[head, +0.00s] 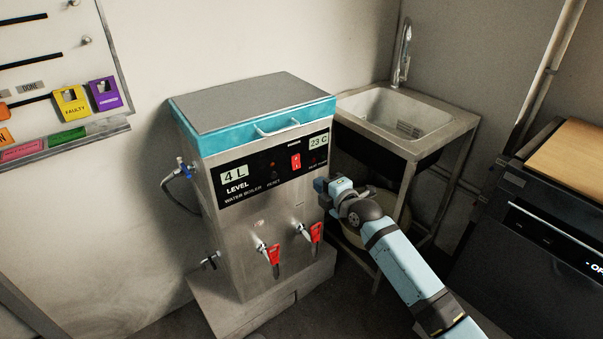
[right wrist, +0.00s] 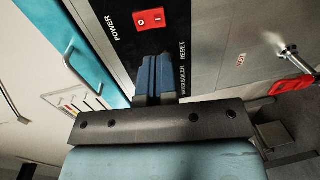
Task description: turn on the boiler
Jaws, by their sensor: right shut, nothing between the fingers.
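The water boiler (head: 238,243) is a steel box with a blue lid rim and a black front panel. Its red power switch (head: 296,161) sits on the panel between the "4 L" and "23 C" displays. The switch also shows in the right wrist view (right wrist: 149,19), marked O and I, just beyond the fingertips. My right gripper (head: 320,185) is shut and empty, in front of the panel, below and right of the switch in the head view. Its blue fingers (right wrist: 155,75) point toward the panel in the right wrist view. I cannot tell whether they touch it. My left gripper is not in view.
Two red-handled taps (head: 272,258) stick out of the boiler's lower front. A sink (head: 405,120) stands behind on the right. A black appliance (head: 555,215) with a wooden top is at the far right. A whiteboard (head: 50,60) hangs on the left wall.

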